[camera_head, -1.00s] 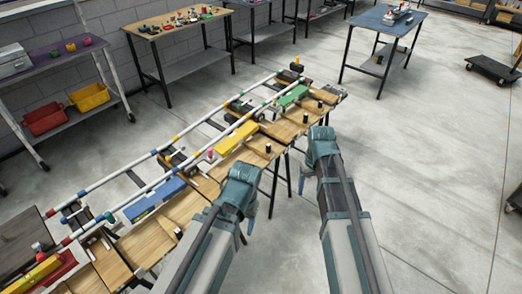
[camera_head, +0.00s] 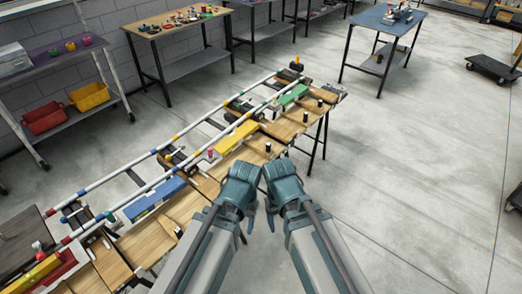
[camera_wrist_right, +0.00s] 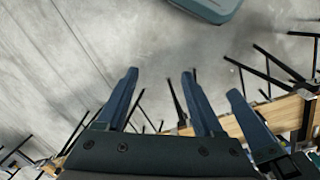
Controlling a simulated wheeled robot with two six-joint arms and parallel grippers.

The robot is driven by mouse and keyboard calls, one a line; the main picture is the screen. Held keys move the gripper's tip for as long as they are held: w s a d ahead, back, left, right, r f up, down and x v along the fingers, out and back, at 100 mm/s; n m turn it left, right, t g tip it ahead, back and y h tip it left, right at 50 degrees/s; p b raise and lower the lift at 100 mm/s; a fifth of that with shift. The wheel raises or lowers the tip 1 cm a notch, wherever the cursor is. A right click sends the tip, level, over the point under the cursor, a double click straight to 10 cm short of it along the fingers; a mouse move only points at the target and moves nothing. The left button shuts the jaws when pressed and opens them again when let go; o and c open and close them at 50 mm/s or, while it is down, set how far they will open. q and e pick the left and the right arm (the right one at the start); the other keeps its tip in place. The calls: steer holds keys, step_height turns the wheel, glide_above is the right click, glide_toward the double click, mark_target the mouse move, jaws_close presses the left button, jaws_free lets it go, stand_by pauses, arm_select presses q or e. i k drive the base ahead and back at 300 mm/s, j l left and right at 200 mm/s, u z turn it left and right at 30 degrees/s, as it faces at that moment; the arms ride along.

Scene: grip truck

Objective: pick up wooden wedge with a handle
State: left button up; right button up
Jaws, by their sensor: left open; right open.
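Several light wooden blocks with short upright black-and-white handles line the near side of the long bench in the head view. One such wooden wedge (camera_head: 284,130) lies just beyond my grippers; which one the task means I cannot tell. My left gripper (camera_head: 247,205) is open and empty at the bench's near edge. My right gripper (camera_head: 274,200) is open and empty close beside it, over the floor side. In the right wrist view, the right gripper's fingers (camera_wrist_right: 160,95) are spread with nothing between them. A further finger at the right seems to be the left gripper's.
White rails (camera_head: 165,190) run along the bench, with blue (camera_head: 154,198), yellow (camera_head: 236,137) and green (camera_head: 292,96) blocks beside them. A tool table (camera_head: 180,24) and a blue table (camera_head: 388,24) stand behind.

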mark_target(265, 151)
steer(key=i+l+u, duration=1)
steer(key=l, duration=0.45)
steer(key=i+j, duration=0.05)
